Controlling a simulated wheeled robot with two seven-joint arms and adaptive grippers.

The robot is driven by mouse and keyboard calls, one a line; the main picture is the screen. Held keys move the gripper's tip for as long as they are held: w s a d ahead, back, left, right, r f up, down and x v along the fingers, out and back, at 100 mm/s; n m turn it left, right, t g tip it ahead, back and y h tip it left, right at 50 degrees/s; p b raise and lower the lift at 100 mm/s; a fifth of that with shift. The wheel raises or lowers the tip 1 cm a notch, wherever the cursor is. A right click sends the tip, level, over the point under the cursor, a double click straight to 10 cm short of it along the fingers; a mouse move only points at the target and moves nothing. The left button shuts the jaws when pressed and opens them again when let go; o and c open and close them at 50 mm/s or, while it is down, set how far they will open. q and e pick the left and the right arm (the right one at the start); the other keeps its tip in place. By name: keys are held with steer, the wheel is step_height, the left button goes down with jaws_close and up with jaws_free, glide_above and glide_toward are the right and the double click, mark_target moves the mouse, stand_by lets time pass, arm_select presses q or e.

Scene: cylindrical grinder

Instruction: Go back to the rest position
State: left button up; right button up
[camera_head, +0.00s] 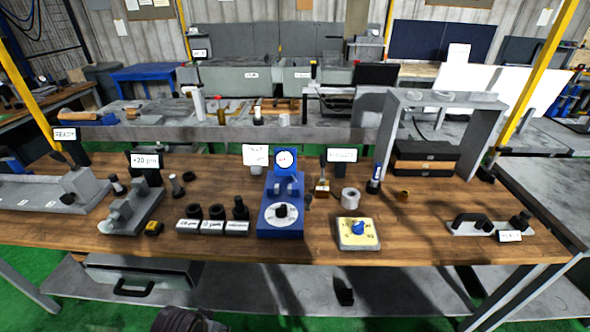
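Neither of my grippers can be made out in the head view. A dark rounded part cut off by the bottom edge, left of centre, may belong to my own arm; no fingertips show on it. The wooden workbench (300,196) stands in front of me. On it a blue gauge stand (268,222) with a round dial stands near the middle. A yellow-topped box with a blue knob (357,232) sits to its right. Nothing is seen held.
Small dark parts stand behind white labels (212,227) left of the stand. A grey fixture (131,211) is further left, and a grey frame (443,100) stands at back right. A plate with a black handle (490,226) lies at right. A lower shelf (400,292) runs beneath.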

arm_select(q)
steer(key=s+f+g, duration=0.1)
steer(key=s+f, duration=0.2)
steer(key=f, duration=1.2)
steer(key=s+f, duration=0.2)
steer(key=f, duration=1.4)
steer(key=s+a+f, duration=0.2)
steer(key=s+f, duration=0.6)
steer(key=s, duration=0.2)
steer(key=s+a+f+g, duration=0.1)
steer(key=s+a+f, duration=0.1)
steer(key=s+f, duration=0.6)
steer(key=s, duration=0.3)
steer(key=shift+a+f, duration=0.15)
steer(key=shift+f, duration=0.1)
steer(key=shift+s, duration=0.1)
